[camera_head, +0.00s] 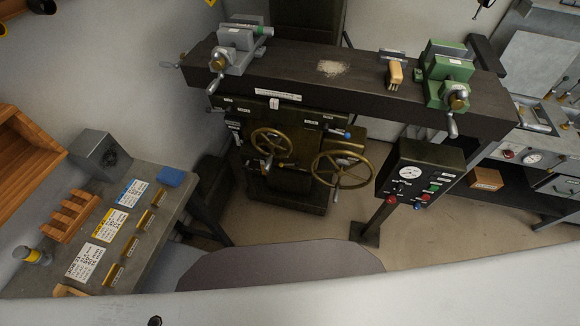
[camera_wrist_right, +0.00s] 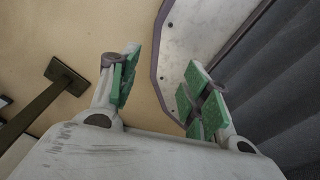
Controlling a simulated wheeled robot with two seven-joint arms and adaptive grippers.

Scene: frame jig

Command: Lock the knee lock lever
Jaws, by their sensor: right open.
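The machine's dark knee front (camera_head: 287,122) stands below the long table, with small labels on it. A short lever with a blue knob (camera_head: 347,135) sticks out at its upper right. I cannot read the labels, so I cannot tell for sure that this is the knee lock lever or whether it is locked. My right gripper (camera_wrist_right: 161,78) shows in the right wrist view, open and empty, with green pads on both fingers. The floor lies beyond it and no lever is near its fingers. Neither gripper shows in the head view.
Two brass handwheels, a left one (camera_head: 271,143) and a right one (camera_head: 341,168), project from the machine's front. A control box (camera_head: 412,178) on a post stands at right. The table (camera_head: 330,68) carries a grey vise (camera_head: 236,46) and a green vise (camera_head: 447,74). A workbench (camera_head: 150,235) is at left.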

